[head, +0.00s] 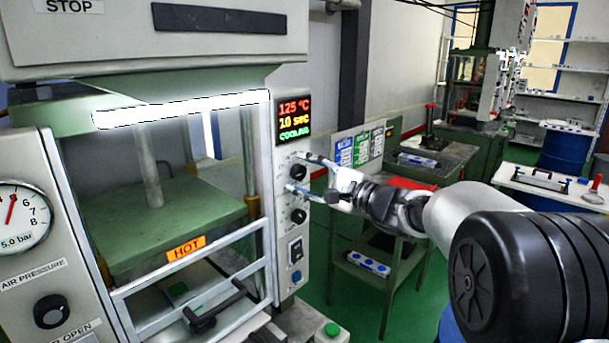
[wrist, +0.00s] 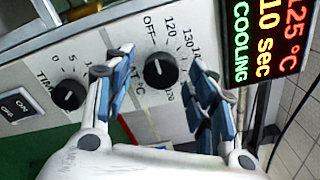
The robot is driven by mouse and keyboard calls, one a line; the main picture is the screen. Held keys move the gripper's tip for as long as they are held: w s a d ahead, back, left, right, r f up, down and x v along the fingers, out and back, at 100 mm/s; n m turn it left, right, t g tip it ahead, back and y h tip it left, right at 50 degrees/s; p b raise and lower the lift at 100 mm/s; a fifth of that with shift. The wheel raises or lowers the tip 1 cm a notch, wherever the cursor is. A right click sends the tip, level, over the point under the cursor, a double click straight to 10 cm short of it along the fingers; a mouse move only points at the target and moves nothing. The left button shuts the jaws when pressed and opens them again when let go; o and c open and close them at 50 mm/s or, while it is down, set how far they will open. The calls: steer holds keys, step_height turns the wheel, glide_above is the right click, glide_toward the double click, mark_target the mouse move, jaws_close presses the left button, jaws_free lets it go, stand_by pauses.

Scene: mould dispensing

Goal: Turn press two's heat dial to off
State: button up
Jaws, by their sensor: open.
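Press two's heat dial (wrist: 160,70) is a round black knob on the press's control panel, with OFF, 120 and 130 printed around it in the wrist view. Its pointer mark is too small to read surely. It is the upper knob (head: 298,172) in the head view. My gripper (wrist: 163,77) is open, with one blue-padded finger on each side of the heat dial; whether either finger touches it I cannot tell. In the head view my gripper (head: 297,171) reaches the panel from the right. The display (head: 294,118) reads 125 °C, 10 sec, COOLING.
The timer dial (wrist: 68,93) sits beside the heat dial, with an on/off switch (wrist: 17,104) beyond it. A green side table (head: 385,265) stands behind my arm.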

steer(key=v, duration=1.1)
steer(key=shift+s+d, duration=0.15)
steer(key=shift+s, duration=0.05)
